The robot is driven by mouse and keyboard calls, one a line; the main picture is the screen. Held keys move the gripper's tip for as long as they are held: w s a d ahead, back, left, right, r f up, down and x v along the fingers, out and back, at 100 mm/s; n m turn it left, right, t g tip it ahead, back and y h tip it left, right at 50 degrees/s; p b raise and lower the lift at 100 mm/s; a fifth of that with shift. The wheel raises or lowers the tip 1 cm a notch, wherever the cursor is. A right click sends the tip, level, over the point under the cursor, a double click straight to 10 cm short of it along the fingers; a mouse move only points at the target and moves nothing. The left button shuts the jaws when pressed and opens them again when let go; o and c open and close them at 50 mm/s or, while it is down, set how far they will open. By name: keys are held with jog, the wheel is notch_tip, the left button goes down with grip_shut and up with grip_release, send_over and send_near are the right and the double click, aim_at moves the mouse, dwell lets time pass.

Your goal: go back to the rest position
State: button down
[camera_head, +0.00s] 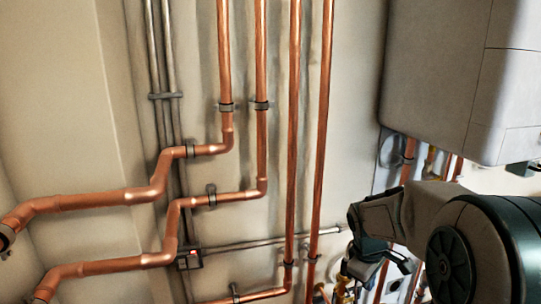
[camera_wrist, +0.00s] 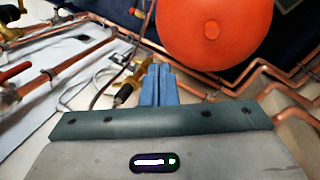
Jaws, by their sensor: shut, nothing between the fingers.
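My gripper shows in the wrist view (camera_wrist: 160,84) with its two blue-grey fingers together and nothing between them. In the head view, my arm comes in from the lower right, and its wrist end is in front of the wall below the grey box. The fingertips are hard to make out there. In the wrist view, a large orange-red round vessel (camera_wrist: 212,30) is just beyond the fingers, up and to the right. I cannot tell how far the fingers are from it.
Copper pipes (camera_head: 292,130) run down and across the beige wall on the left and middle. A large grey box (camera_head: 440,70) hangs at the upper right. In the wrist view, brass fittings (camera_wrist: 128,92) and more copper pipes (camera_wrist: 70,62) lie to the left of the fingers.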

jog(key=s+a+r+m+p, duration=0.2)
jog(key=s+r+m+p, duration=0.1)
jog(key=s, duration=0.3)
jog(key=s+a+r+m+y+p, duration=0.1)
jog(key=s+a+r+m+p, duration=0.2)
jog(key=s+r, duration=0.3)
jog(key=s+a+r+m+t+y+p, duration=0.1)
jog(key=s+a+r+m+p, duration=0.1)
jog(key=s+r, duration=0.3)
jog(key=shift+s+a+m+p, duration=0.4)
jog(key=shift+s+a+p, duration=0.35)
jog(key=shift+p, duration=0.15)
